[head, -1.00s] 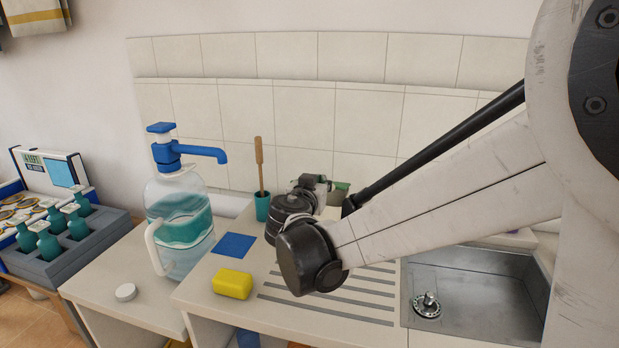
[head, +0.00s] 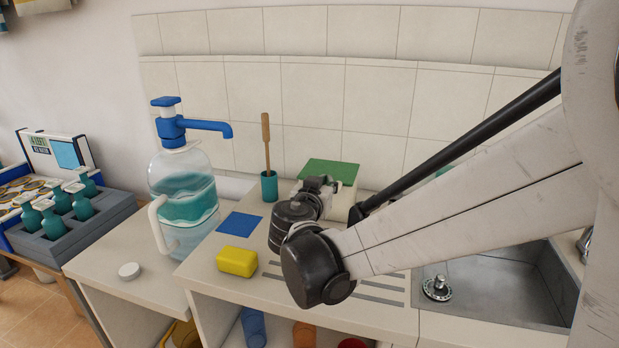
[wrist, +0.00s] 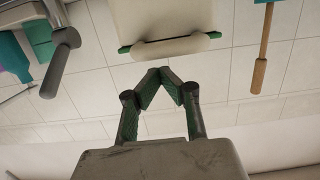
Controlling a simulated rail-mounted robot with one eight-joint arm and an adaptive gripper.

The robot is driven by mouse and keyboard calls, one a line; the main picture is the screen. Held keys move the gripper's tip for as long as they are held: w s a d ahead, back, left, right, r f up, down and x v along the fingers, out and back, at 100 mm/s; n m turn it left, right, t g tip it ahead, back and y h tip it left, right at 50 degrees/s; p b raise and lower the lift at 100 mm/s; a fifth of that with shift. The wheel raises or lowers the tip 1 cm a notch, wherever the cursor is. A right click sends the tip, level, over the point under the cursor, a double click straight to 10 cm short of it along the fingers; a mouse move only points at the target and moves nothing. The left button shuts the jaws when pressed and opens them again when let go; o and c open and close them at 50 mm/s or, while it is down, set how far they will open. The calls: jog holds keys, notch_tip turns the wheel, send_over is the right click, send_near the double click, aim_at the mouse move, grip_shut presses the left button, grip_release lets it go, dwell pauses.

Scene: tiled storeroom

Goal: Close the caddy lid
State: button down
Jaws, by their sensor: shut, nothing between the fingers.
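The caddy (head: 347,202) is a cream box on the counter near the tiled wall, with a flat green top (head: 328,171). My gripper (head: 322,184) is in front of it in the head view and hides part of its front. In the wrist view, which looks upside down, the caddy (wrist: 178,18) is at the top, with a green edge and a pale rounded bar along it. My gripper (wrist: 165,72) is shut and empty there, its fingertips close to that bar. I cannot tell if they touch it, nor how far the lid stands open.
A brush in a teal cup (head: 269,186) stands left of the caddy. A water jug with a blue pump (head: 184,200), a yellow sponge (head: 236,262) and a blue square (head: 240,225) are further left. The sink (head: 490,285) is to the right.

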jog(key=s+a+f+p, duration=0.2)
jog(key=s+a, duration=0.1)
jog(key=s, duration=0.5)
jog(key=s+d+f+n+g+y, duration=0.1)
jog(key=s+d+n+g, duration=0.1)
jog(key=s+d+g, duration=0.65)
jog(key=s+d+n+y, duration=0.1)
jog(key=s+d+y, duration=0.1)
jog(key=s, duration=0.5)
jog(key=s+d+f+n+y, duration=0.1)
jog(key=s+d+y, duration=0.1)
jog(key=s, duration=0.6)
jog(key=shift+s+d+f+y, duration=0.15)
jog(key=shift+d+f+y, duration=0.1)
jog(key=shift+y, duration=0.35)
jog(key=shift+t, duration=0.25)
